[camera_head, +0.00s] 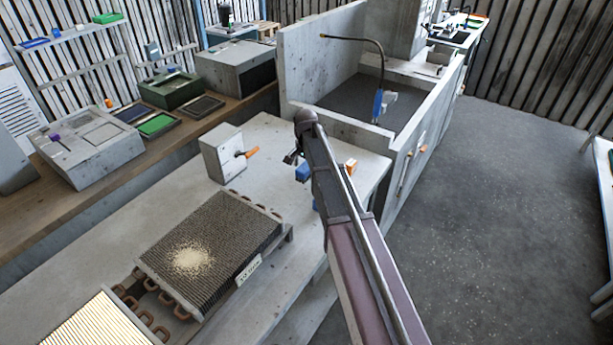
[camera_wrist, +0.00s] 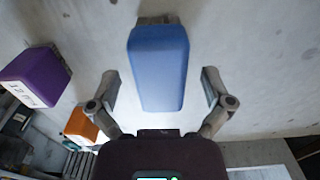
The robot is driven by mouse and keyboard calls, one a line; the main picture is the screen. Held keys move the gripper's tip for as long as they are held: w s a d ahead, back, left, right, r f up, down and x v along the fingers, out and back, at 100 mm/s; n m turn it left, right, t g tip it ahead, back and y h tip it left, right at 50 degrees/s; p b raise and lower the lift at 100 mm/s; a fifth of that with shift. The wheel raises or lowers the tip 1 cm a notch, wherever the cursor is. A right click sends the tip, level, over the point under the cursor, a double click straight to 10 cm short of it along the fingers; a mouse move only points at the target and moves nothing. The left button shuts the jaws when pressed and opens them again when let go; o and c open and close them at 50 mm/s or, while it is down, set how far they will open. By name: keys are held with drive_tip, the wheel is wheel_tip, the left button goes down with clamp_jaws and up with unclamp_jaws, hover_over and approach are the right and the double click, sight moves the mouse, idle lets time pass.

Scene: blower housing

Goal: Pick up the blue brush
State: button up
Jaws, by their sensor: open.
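The blue brush (camera_wrist: 158,68) fills the middle of the wrist view, a blue block with a grey-brown strip at its far end. My gripper (camera_wrist: 160,90) is open, with one finger on each side of the brush and a visible gap to both. In the head view the blue brush (camera_head: 303,172) shows as a small blue patch at the bench's right part, partly hidden by my arm. My gripper (camera_head: 292,157) is there just beside it, mostly hidden.
A purple block with a white label (camera_wrist: 36,78) and an orange block (camera_wrist: 80,127) lie left of the brush. A grey box with an orange handle (camera_head: 222,155) stands left of my gripper. A finned coil (camera_head: 215,245) lies nearer on the bench. A walled sink (camera_head: 340,100) stands behind.

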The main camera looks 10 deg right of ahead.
drive_tip(key=shift+f+b, duration=0.45)
drive_tip(key=shift+f, duration=0.35)
drive_tip(key=c, duration=1.3)
